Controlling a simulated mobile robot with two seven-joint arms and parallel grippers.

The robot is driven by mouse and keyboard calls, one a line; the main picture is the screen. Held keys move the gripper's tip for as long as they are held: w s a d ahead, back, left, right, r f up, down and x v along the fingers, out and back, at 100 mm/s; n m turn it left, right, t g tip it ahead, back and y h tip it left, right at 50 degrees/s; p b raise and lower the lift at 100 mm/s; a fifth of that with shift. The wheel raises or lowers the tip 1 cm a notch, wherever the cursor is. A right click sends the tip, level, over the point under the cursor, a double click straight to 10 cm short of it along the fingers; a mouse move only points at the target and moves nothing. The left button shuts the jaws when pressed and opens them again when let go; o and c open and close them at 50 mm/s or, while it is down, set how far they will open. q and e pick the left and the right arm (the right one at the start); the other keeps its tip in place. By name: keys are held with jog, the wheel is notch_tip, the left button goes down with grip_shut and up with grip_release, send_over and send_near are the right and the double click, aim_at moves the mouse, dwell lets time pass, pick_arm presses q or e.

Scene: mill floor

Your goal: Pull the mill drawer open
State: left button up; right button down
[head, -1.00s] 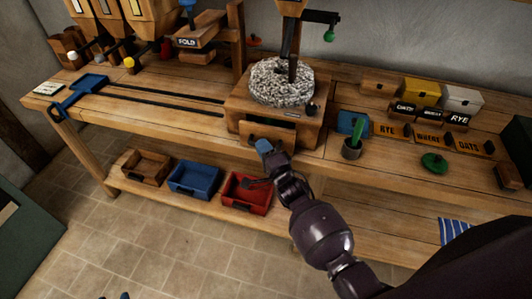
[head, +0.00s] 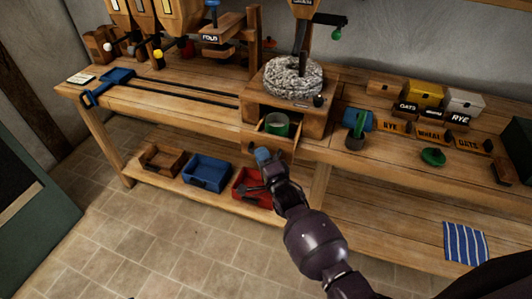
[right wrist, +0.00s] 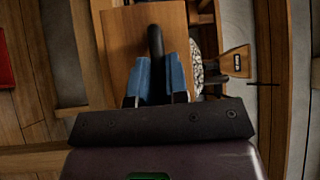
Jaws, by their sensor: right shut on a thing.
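The wooden mill (head: 316,118) stands on the bench with its round grey millstone (head: 293,77) on top. Its drawer (head: 279,148) stands out from the mill's front, open, and a green round container (head: 277,124) shows inside. My right gripper (head: 263,156) is at the drawer's front. In the right wrist view the blue fingers (right wrist: 157,66) are closed around the dark handle (right wrist: 155,40) on the wooden drawer front (right wrist: 122,45). My left gripper is not in view.
Wooden, blue (head: 207,172) and red (head: 246,185) bins sit on the lower shelf below the drawer. Tiled floor in front is clear.

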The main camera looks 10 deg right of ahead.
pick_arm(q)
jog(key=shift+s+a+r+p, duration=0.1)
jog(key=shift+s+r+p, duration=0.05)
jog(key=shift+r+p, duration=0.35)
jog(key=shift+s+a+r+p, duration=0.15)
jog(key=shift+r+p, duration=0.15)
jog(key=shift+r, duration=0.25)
pick_arm(e)
jog(key=s+a, duration=0.2)
jog(key=s, duration=0.1)
jog(key=s+a, duration=0.1)
jog(key=shift+s, duration=0.2)
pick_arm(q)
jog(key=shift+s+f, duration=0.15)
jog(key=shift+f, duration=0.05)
pick_arm(e)
jog(key=c, duration=1.1)
grip_release()
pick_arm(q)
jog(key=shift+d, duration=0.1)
pick_arm(e)
jog(key=v, duration=1.1)
jog(key=shift+f, duration=0.1)
jog(key=shift+w, duration=0.1)
